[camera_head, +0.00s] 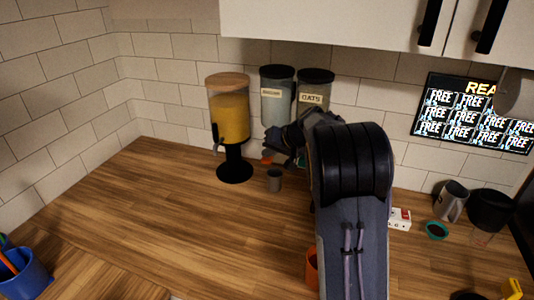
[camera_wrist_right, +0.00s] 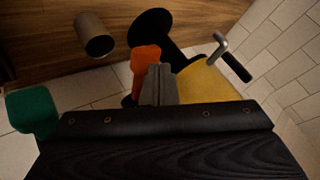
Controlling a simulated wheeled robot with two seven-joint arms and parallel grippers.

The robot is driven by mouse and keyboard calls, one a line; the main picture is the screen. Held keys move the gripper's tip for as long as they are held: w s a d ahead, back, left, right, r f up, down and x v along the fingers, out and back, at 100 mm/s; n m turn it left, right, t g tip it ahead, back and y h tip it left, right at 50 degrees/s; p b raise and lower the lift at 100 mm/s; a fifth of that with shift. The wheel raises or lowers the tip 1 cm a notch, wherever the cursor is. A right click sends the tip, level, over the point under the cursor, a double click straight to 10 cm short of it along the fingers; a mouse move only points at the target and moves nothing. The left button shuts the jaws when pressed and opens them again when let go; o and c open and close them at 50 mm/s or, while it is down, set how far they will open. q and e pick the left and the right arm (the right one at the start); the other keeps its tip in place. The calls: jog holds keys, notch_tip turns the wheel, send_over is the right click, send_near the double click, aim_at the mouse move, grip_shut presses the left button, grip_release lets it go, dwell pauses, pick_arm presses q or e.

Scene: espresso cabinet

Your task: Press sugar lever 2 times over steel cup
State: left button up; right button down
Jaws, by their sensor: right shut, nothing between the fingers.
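The sugar canister (camera_head: 276,97), with a dark lid and pale label, hangs at the back wall. An orange lever (camera_head: 267,159) shows below it, and in the right wrist view (camera_wrist_right: 145,62). The small grey steel cup (camera_head: 274,181) stands upright on the counter below, in front of the lever. It also shows in the right wrist view (camera_wrist_right: 95,36). My right gripper (camera_head: 277,150) is shut and empty; in the right wrist view its fingers (camera_wrist_right: 160,82) are close beside the orange lever. I cannot tell if they touch it. My left gripper is out of view.
A yellow-filled dispenser (camera_head: 229,112) with a tap stands left of the cup. The oats canister (camera_head: 314,84) and its green lever (camera_wrist_right: 32,112) are beside the sugar.

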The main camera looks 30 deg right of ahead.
aim_at(270, 160)
jog(key=shift+r+p, duration=0.9)
jog(key=shift+r, duration=0.6)
notch_tip(270, 160, up, 5)
jog(key=p, duration=0.3)
jog(key=shift+p, duration=0.3)
